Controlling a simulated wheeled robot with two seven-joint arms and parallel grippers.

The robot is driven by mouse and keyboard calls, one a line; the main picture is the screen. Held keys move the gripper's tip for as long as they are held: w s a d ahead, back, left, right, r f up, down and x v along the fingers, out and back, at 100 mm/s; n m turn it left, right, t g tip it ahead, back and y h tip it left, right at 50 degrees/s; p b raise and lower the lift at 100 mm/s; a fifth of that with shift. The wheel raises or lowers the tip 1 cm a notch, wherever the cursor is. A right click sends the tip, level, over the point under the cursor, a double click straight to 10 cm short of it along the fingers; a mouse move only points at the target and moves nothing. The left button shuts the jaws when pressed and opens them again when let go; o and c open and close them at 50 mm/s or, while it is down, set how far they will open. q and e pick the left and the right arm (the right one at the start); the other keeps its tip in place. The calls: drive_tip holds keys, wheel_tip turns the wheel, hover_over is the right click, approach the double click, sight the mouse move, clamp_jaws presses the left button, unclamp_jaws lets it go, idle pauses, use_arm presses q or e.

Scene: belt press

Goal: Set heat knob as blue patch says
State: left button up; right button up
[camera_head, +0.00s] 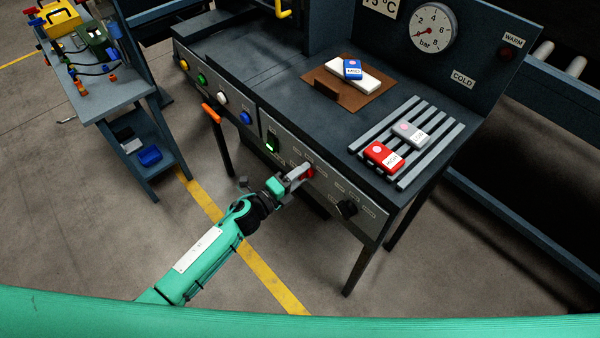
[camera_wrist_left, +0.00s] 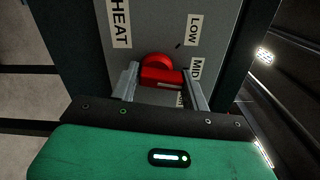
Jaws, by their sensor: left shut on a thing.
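The red heat knob (camera_head: 308,172) is on the press's front panel. In the left wrist view the knob (camera_wrist_left: 158,68) sits below the HEAT label (camera_wrist_left: 121,22) side. My left gripper (camera_head: 300,173) is shut on it, with one finger on each side in the wrist view (camera_wrist_left: 162,86). The LOW label (camera_wrist_left: 193,30) and MID label (camera_wrist_left: 196,72) show to the right; a third label is mostly hidden behind a finger. The knob's grip bar lies roughly level, its right end near MID. The blue patch (camera_head: 352,69), reading MID, lies on a white block (camera_head: 350,80). My right gripper is out of view.
A black knob (camera_head: 347,208) is right of the heat knob. Several coloured buttons (camera_head: 222,97) line the panel to the left. A side table (camera_head: 110,98) stands at left.

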use_arm(q)
drive_tip(key=shift+r+n, duration=0.2)
drive_tip(key=shift+n, duration=0.4)
drive_tip(key=shift+w, duration=0.1)
drive_tip(key=o, duration=1)
drive_tip(key=shift+c, duration=0.2)
drive_tip(key=shift+f, duration=0.1)
drive_tip(key=shift+a, duration=0.1)
drive_tip(key=b+v, duration=0.2)
drive_tip(key=v, duration=1.2)
drive_tip(key=shift+b, duration=0.3)
